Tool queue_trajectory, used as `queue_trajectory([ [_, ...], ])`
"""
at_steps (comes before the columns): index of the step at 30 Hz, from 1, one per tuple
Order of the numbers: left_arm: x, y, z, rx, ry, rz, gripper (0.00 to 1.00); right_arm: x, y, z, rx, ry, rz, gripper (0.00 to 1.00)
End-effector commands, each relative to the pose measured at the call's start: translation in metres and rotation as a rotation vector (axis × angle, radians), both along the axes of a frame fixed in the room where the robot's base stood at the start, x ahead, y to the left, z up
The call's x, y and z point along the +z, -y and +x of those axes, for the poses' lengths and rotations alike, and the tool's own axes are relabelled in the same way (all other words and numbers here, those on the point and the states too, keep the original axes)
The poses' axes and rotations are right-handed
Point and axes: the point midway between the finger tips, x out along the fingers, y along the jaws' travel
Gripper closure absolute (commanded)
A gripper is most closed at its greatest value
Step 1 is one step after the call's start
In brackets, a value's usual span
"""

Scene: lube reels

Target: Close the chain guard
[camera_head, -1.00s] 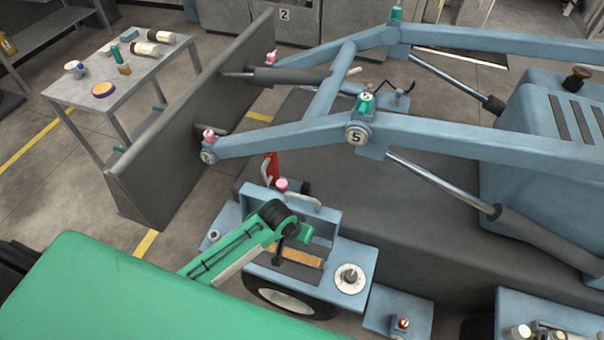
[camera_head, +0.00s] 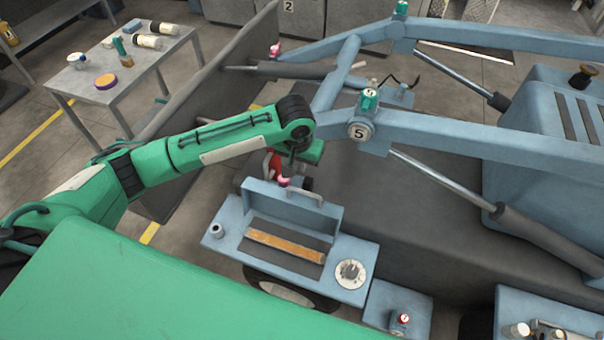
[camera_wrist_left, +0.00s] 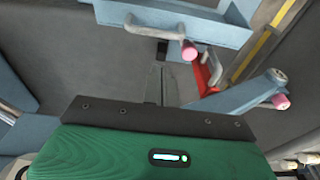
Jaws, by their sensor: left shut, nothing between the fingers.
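The chain guard (camera_head: 290,205) is a blue hinged cover with a grey handle (camera_head: 305,192) on its far side. It stands raised along the back of a blue housing (camera_head: 232,247), and an orange-brown chain strip (camera_head: 287,246) lies uncovered in front of it. In the left wrist view the guard (camera_wrist_left: 190,18) and its handle (camera_wrist_left: 153,30) show at the top. My left gripper (camera_head: 289,172) is behind and above the guard, its fingers partly hidden by the wrist in the head view. In the left wrist view its fingers (camera_wrist_left: 162,82) are shut, empty and apart from the handle. My right gripper is not in view.
A pink-capped fitting and a red lever (camera_wrist_left: 203,78) are close to my left fingers. The blue loader arm (camera_head: 450,140) crosses behind and to the right. A round dial (camera_head: 351,273) sits right of the chain. A grey table (camera_head: 75,85) stands far left.

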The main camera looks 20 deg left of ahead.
Motion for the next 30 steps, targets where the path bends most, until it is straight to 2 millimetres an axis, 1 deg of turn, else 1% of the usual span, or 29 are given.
queue_trajectory([
  [12, -0.069, 0.001, 0.010, -0.002, -0.001, 0.000, 1.00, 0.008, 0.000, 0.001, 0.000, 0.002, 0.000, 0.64],
  [15, -0.082, 0.001, 0.012, -0.002, -0.001, -0.001, 1.00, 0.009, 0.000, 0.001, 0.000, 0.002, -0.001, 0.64],
  [18, -0.090, 0.001, 0.013, -0.003, 0.000, -0.001, 1.00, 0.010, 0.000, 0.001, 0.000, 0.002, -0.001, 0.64],
  [21, -0.093, 0.001, 0.014, -0.003, 0.001, -0.001, 1.00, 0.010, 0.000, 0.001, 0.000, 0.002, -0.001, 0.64],
  [30, -0.094, 0.001, 0.014, -0.003, 0.002, -0.001, 1.00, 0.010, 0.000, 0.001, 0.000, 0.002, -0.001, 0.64],
])
